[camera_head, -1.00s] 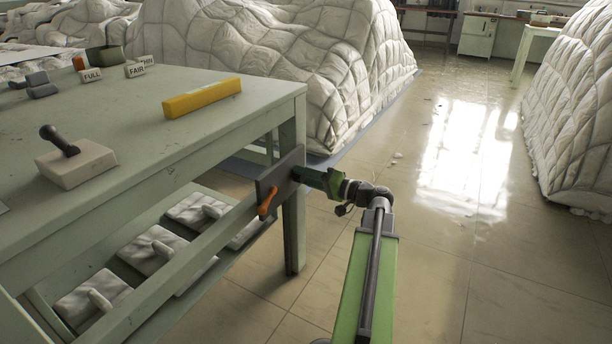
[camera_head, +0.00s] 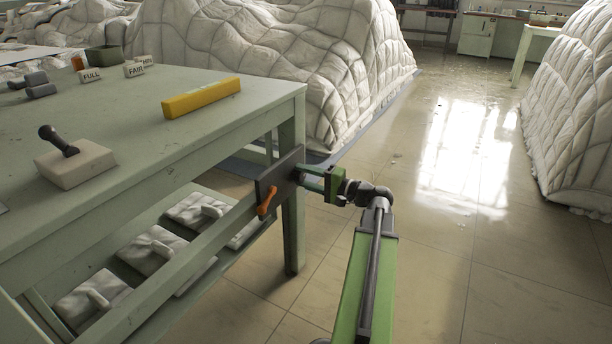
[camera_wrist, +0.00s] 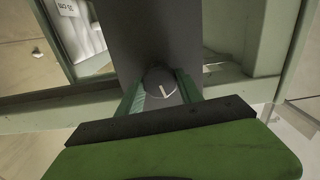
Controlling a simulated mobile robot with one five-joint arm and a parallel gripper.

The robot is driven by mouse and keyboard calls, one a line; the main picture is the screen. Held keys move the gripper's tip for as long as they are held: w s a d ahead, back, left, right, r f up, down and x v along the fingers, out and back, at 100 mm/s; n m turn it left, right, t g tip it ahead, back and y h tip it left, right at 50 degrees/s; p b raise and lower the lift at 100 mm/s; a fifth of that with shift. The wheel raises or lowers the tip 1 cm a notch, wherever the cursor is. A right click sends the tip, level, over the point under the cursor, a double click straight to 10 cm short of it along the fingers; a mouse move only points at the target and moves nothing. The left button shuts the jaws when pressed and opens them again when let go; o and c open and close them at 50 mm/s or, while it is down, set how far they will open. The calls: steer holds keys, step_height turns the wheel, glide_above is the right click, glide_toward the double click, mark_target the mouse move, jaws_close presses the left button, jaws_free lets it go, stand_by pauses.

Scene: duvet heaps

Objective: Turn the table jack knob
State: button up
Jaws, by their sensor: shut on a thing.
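The jack knob (camera_wrist: 160,80) is a dark grey round knob with a white line on it, in the middle of the wrist view. It stands out from a dark grey plate (camera_head: 271,184) fixed at the near table corner. My gripper (camera_head: 308,178) is at the plate's right side, its fingers pointing at it. In the wrist view, its two green fingers (camera_wrist: 158,88) lie on either side of the knob and are shut on it. The white line leans slightly from upright. In the head view the knob is hidden between the fingers and plate.
An orange lever (camera_head: 267,203) sits on the plate's left face. The green table (camera_head: 140,110) holds a yellow bar (camera_head: 202,97), a handled block (camera_head: 75,163) and small signs. Its lower shelf holds padded pieces. Quilted heaps (camera_head: 270,60) stand behind and right. The tiled floor (camera_head: 450,240) is clear.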

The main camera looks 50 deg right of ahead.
steer(key=o, duration=1.4)
steer(key=v, duration=1.7)
steer(key=shift+s, duration=0.25)
